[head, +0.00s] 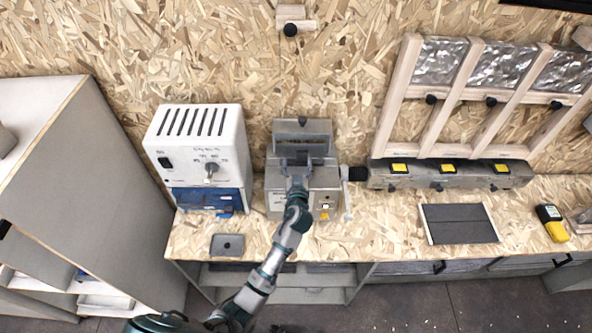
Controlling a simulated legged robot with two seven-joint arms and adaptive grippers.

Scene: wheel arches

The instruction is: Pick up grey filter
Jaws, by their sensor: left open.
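My left gripper (297,163) is open, over the top of a grey metal machine (274,201) with a raised lid or frame (303,130) behind it. The gripper and wrist hide part of the machine's top, and I cannot tell whether a filter is between the fingers. I cannot tell for sure which thing is the grey filter. A flat dark grey panel (458,223) lies on the bench to the right, well apart from the gripper. A small grey plate (227,245) lies near the bench's front edge. My right gripper is not in view.
A white box with vents and a knob (200,130) stands left of the machine. A crank handle (347,190) sticks out at its right. A grey bar with yellow labels (448,168), a wooden rack (412,85) and a yellow meter (552,223) are right. The bench (385,235) is clear mid-right.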

